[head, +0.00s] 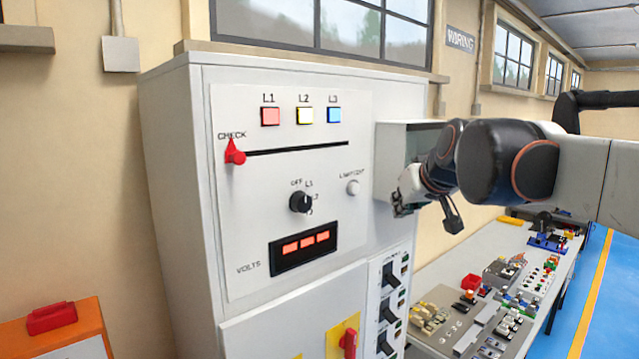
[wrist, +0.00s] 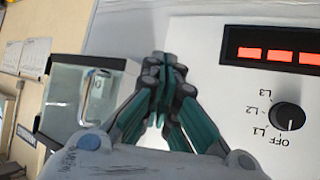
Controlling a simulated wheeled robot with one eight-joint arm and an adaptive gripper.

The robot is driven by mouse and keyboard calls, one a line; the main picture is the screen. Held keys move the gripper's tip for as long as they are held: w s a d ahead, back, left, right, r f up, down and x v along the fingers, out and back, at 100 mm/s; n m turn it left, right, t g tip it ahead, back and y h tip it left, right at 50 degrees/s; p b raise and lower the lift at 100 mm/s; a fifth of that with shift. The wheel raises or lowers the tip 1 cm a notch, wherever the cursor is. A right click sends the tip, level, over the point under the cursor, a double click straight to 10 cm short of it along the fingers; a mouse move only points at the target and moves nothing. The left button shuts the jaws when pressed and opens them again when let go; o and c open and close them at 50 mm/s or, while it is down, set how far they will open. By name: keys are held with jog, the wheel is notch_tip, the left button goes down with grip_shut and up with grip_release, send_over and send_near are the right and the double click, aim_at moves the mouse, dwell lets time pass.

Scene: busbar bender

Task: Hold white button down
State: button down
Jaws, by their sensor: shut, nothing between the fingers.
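The white button (head: 352,187) is a small round knob on the grey cabinet's front panel, right of the black selector knob (head: 300,201) and under a small label. In the head view nothing covers it. My gripper (head: 398,208) is to the right of the button in the picture, apart from it. In the wrist view my gripper (wrist: 163,64) has its green-sided fingers shut together with nothing between them. The wrist view also shows the selector knob (wrist: 288,115) at the right, but I cannot see the white button there.
The panel also has a red CHECK handle (head: 235,153), three coloured lamps (head: 304,116) and a red voltage display (head: 305,243). An open-fronted box (head: 393,150) stands out behind my gripper. A cluttered workbench (head: 440,347) is at the lower right; blue floor lies beyond.

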jog(key=w+a, duration=0.5)
jog(key=w, duration=0.2)
dwell(0.6)
jog(key=shift+w+a, duration=0.1)
jog(key=shift+a, duration=0.05)
dwell(1.2)
jog(key=shift+w+a, duration=0.2)
jog(key=shift+w, duration=0.1)
jog(key=shift+w+a, duration=0.3)
jog(key=shift+w, duration=0.05)
dwell(1.0)
jog(key=shift+s+d, duration=0.1)
dwell(1.8)
jog(key=shift+s+d, duration=0.45)
jog(key=shift+s, duration=0.2)
jog(key=shift+s+d, duration=0.75)
jog(key=shift+s, duration=0.25)
jog(key=shift+s+d, duration=0.7)
jog(key=shift+s, duration=0.3)
